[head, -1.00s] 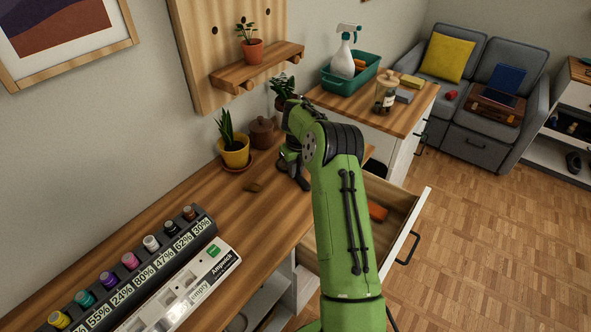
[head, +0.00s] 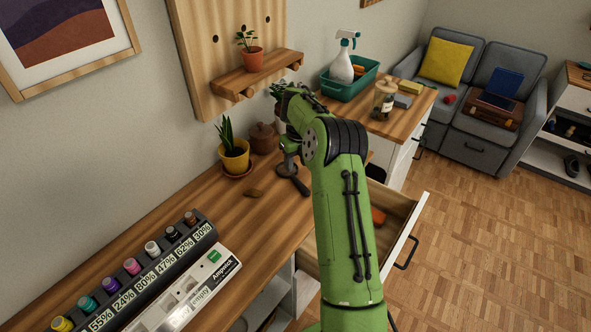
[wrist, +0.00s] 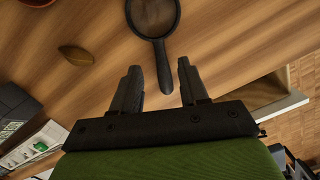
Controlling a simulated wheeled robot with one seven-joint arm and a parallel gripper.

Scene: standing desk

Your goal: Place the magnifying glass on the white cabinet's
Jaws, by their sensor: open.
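The black magnifying glass lies on the wooden desk, its round lens frame and handle (wrist: 162,60) plain in the wrist view. In the head view its handle (head: 301,187) shows below my wrist, with the lens partly covered. My gripper (wrist: 159,68) is open and empty; in the wrist view its two fingers lie on either side of the handle. Their height above the desk is hard to tell. The white cabinet (head: 401,164) stands beyond the desk, with a wooden top (head: 405,122). My arm hides part of it.
An open drawer (head: 404,236) with an orange item (head: 378,215) juts out right of the desk. A teal tray (head: 341,92) and a jar (head: 384,100) stand on the cabinet. A potted plant (head: 235,161) and a small brown object (head: 254,193) are left of the glass.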

